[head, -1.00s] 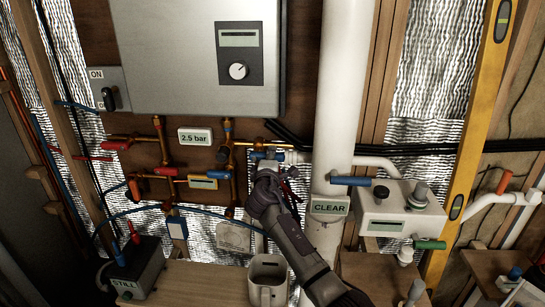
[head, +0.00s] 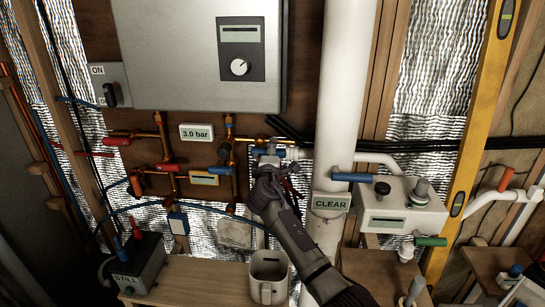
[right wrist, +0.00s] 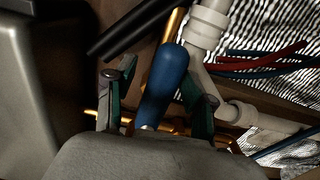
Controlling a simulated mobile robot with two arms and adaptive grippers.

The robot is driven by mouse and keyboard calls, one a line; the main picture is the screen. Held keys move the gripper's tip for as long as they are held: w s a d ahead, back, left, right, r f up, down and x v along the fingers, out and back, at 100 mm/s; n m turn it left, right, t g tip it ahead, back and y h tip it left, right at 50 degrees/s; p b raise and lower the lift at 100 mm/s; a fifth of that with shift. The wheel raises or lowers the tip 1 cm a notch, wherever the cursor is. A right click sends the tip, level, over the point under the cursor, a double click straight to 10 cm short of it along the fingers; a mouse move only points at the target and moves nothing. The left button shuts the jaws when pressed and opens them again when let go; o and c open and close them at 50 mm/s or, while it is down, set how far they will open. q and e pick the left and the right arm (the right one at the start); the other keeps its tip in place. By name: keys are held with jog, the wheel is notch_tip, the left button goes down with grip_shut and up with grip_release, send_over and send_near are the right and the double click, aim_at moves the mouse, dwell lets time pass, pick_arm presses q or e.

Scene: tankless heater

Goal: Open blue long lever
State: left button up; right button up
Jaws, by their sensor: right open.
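Several blue levers show on the pipework. One blue lever (head: 266,152) lies roughly level on the pipe just left of the white pipe joint. My right gripper (head: 268,170) is right below it in the head view, and partly hides that spot. In the right wrist view a long blue lever (right wrist: 167,78) stands between the two open fingers (right wrist: 155,100) of my right gripper. Whether either finger touches it I cannot tell. My left gripper is not in view.
A grey heater box (head: 195,50) hangs above. A gauge reads 3.0 bar (head: 196,132). A thick white pipe (head: 340,90) with a CLEAR label stands to the right. A mug (head: 268,278) stands on the wooden bench below. Another blue lever (head: 350,178) sits by the white box.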

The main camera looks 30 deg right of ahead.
jog(key=v, duration=1.2)
jog(key=shift+d, duration=0.1)
notch_tip(320, 180, down, 25)
jog(key=s+a+g+y+b, duration=0.2)
jog(key=g+y, duration=0.1)
jog(key=y, duration=0.1)
jog(key=s+a+f+g+y, duration=0.1)
jog(key=s+f, duration=0.3)
jog(key=f, duration=0.3)
jog(key=s+f+m+g+y, duration=0.15)
jog(key=s+f, duration=0.25)
jog(key=f, duration=0.4)
jog(key=s+a+f+g+y, duration=0.1)
jog(key=s+f+g, duration=0.1)
jog(key=s+f, duration=0.35)
jog(key=s+f+m+g+y+b, duration=0.1)
jog(key=s+f+m+g+b, duration=0.15)
jog(key=s+f, duration=1.55)
jog(key=s+f+m+g, duration=0.2)
jog(key=s+f, duration=0.2)
jog(key=s, duration=0.8)
jog(key=s+f+m+g+y, duration=0.1)
jog(key=s+f+m+g, duration=0.1)
jog(key=s, duration=1)
notch_tip(320, 180, down, 3)
jog(key=shift+a+r+m+b, duration=0.3)
jog(key=shift+m+b, duration=0.1)
jog(key=shift+m, duration=0.4)
